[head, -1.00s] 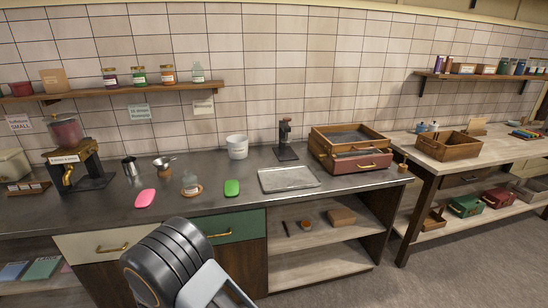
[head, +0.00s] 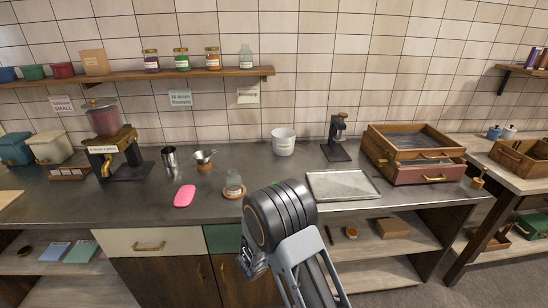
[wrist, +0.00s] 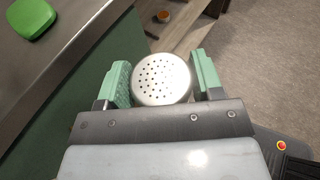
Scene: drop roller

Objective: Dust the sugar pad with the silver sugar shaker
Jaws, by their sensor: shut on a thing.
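My gripper (wrist: 160,85) is shut on the silver sugar shaker (wrist: 162,79), whose round perforated top sits between the green finger pads in the wrist view. The shaker is held beyond the counter's front edge, apart from the counter. In the head view my arm hides it. A pink pad (head: 185,196) lies on the counter, left of my arm. I cannot tell which pad is the sugar pad.
A small glass jar (head: 234,182) stands on a round coaster near my arm. A metal tray (head: 342,185) lies to the right. A metal cup (head: 170,157), a white tub (head: 284,141) and a dispenser (head: 105,140) stand farther back. Open shelves (head: 385,245) lie below the counter.

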